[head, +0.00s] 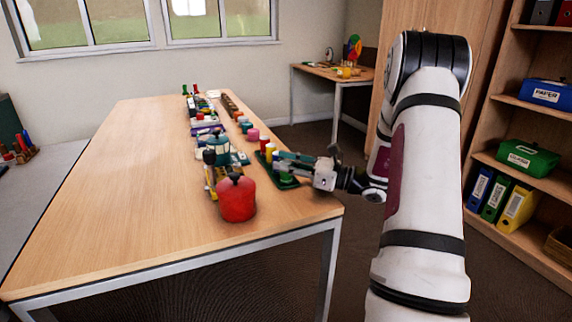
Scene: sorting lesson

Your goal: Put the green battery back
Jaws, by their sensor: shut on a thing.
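My gripper (284,164) reaches in from the right over the near right part of the table. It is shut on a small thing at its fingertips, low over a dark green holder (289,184). The held thing looks dark green and fits the green battery, but the fingers hide most of it. A red battery (264,144) and a yellow battery (270,152) stand upright in a row just left of and behind the fingers. I cannot tell whether the held thing touches the holder.
Several coloured items run in rows toward the far end of the table (110,200). The table's left side is clear. A shelf (530,115) with boxes and binders stands at the right.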

